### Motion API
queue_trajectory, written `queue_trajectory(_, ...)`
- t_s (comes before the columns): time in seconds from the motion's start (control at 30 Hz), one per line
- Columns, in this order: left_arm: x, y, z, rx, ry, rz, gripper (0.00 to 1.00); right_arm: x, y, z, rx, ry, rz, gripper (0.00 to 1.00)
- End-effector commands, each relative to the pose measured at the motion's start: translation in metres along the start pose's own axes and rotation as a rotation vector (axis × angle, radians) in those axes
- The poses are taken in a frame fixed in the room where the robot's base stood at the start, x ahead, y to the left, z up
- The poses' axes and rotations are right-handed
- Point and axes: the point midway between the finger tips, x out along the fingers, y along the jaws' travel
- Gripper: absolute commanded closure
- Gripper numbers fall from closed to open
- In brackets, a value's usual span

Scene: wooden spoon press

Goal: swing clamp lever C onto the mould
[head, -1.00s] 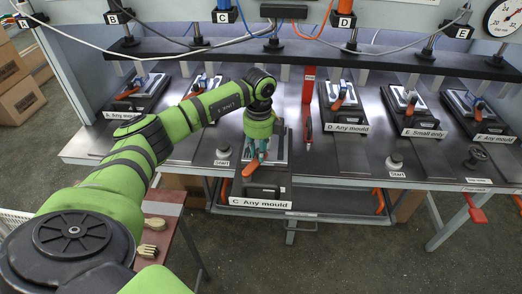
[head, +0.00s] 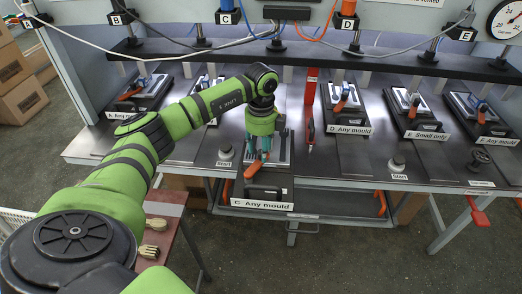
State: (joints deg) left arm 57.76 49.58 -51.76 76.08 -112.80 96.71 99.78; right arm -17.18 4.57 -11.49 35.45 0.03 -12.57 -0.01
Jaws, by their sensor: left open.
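Station C (head: 262,205) sticks out from the bench front, with a black base and a light metal mould (head: 283,150) partly hidden by my arm. Its orange clamp lever C (head: 251,171) points down toward the front left of the base. My left gripper (head: 258,157) hangs over the mould, with its teal fingers pointing down just above and behind the lever. The fingers look apart. I cannot tell whether they touch the lever. The lever's hinge end is hidden behind the fingers. My right gripper is not in view.
Similar stations with orange levers stand along the bench (head: 215,150), including D (head: 346,129) and E (head: 426,135). An upright red post (head: 310,95) stands right of C. A dark rail (head: 300,55) crosses above. Start knobs (head: 225,152) flank C. Brushes (head: 154,224) lie on a side table.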

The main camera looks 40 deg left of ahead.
Motion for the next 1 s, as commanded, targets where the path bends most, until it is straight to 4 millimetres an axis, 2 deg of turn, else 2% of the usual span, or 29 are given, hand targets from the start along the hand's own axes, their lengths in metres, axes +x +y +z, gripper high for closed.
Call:
queue_trajectory(0.3,-0.069,-0.001,0.001,-0.002,-0.001,-0.008,0.53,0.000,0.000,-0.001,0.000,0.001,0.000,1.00)
queue_trajectory(0.5,-0.097,0.000,0.001,-0.002,-0.001,-0.005,0.53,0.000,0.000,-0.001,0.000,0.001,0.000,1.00)
queue_trajectory(0.67,-0.106,0.000,0.001,-0.002,0.000,-0.003,0.53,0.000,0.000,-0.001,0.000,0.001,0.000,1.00)
queue_trajectory(1.0,-0.106,0.000,0.001,-0.002,0.000,-0.003,0.53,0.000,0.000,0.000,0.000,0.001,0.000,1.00)
